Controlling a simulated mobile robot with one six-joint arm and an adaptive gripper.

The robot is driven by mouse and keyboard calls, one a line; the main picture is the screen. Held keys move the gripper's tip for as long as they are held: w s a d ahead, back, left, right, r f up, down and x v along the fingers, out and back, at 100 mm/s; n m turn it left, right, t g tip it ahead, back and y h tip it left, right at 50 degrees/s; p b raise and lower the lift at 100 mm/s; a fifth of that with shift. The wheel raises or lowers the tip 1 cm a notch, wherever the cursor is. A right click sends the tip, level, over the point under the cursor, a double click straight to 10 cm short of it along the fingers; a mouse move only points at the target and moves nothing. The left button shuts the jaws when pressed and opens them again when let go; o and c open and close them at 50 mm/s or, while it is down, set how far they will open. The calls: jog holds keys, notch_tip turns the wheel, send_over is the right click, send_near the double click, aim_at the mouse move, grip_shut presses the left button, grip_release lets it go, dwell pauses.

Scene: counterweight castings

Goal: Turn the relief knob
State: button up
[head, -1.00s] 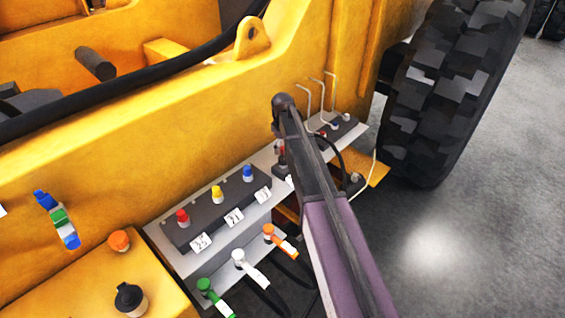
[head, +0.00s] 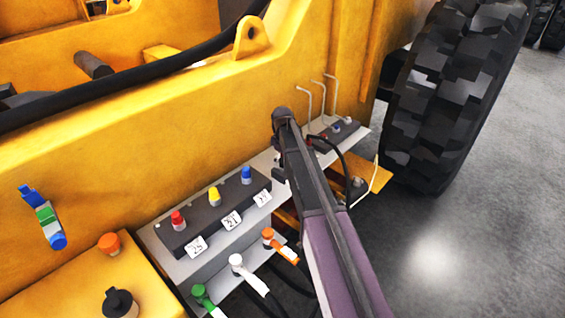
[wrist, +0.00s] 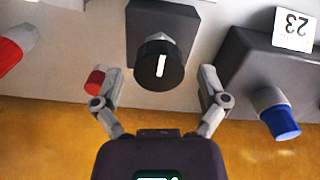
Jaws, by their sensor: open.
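The relief knob (wrist: 160,66) shows in the wrist view as a round black knob with a white pointer line, on a dark square block (wrist: 163,22). The white line stands nearly upright in the picture. My gripper (wrist: 162,78) is open, with one finger on the left and one on the right of the knob. Gaps show between the fingers and the knob, and I see no contact.
A blue knob (wrist: 279,114) beside label 23 (wrist: 293,27) is right of the gripper. A red knob (wrist: 14,46) and a small red part (wrist: 95,81) lie left. In the head view, several hose couplings (head: 268,237) and a black hose (head: 340,160) are near my arm.

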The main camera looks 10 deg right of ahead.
jog(key=c, duration=1.1)
jog(key=shift+c, duration=0.2)
jog(key=shift+m, duration=0.5)
jog(key=m, duration=1)
jog(key=shift+d+m, duration=0.15)
jog(key=shift+m, duration=0.15)
jog(key=o, duration=1.1)
